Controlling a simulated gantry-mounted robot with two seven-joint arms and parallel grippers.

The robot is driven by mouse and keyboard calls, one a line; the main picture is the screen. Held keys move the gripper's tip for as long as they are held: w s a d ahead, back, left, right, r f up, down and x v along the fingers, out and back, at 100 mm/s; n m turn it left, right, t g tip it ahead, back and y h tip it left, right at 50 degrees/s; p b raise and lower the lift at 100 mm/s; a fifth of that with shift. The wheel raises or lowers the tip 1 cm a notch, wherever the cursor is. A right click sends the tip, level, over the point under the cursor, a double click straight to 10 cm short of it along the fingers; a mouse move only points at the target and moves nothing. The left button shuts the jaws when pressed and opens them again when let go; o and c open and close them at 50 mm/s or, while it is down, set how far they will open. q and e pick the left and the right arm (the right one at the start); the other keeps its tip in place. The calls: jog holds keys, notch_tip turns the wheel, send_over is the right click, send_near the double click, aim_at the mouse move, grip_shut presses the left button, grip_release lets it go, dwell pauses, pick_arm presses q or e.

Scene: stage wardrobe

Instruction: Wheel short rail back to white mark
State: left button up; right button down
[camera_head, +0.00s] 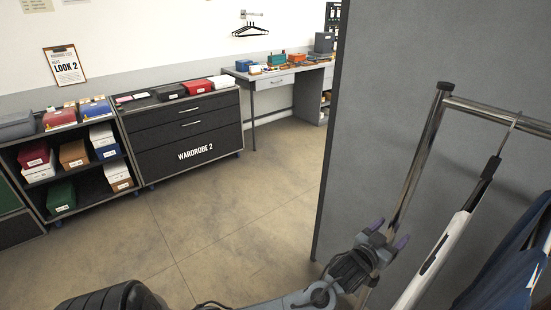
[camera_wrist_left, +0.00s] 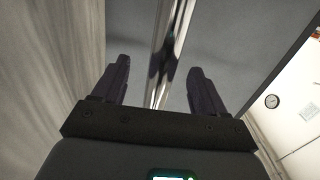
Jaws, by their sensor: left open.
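The short rail (camera_head: 416,165) is a chrome garment rack at the right of the head view. Its upright post has a dark cap, and its top bar runs off to the right with hung clothes. My left gripper (camera_head: 388,238) is open at this post. In the left wrist view the chrome post (camera_wrist_left: 171,60) runs between the two dark fingers of my left gripper (camera_wrist_left: 155,85), with a gap on each side. The white mark is not in view. My right gripper is not in view. The rail's base and wheels are hidden.
A tall grey panel (camera_head: 375,110) stands right behind the rail. A black drawer unit (camera_head: 190,130), a shelf (camera_head: 85,187) with shoe boxes and a grey desk (camera_head: 290,72) line the wall. The concrete floor (camera_head: 225,220) between is clear.

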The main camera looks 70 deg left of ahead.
pick_arm(q)
jog(key=shift+w+a, duration=0.25)
jog(key=shift+w, duration=0.05)
jog(key=shift+s+a, duration=0.1)
jog(key=shift+a, duration=0.2)
jog(key=s+a, duration=0.5)
jog(key=a, duration=1)
jog(key=s+a+p, duration=0.1)
jog(key=s+a, duration=0.4)
jog(key=a, duration=1)
jog(key=s+a, duration=0.5)
jog(key=a, duration=1)
jog(key=shift+s+a+p, duration=0.2)
jog(key=shift+p, duration=0.1)
dwell(1.8)
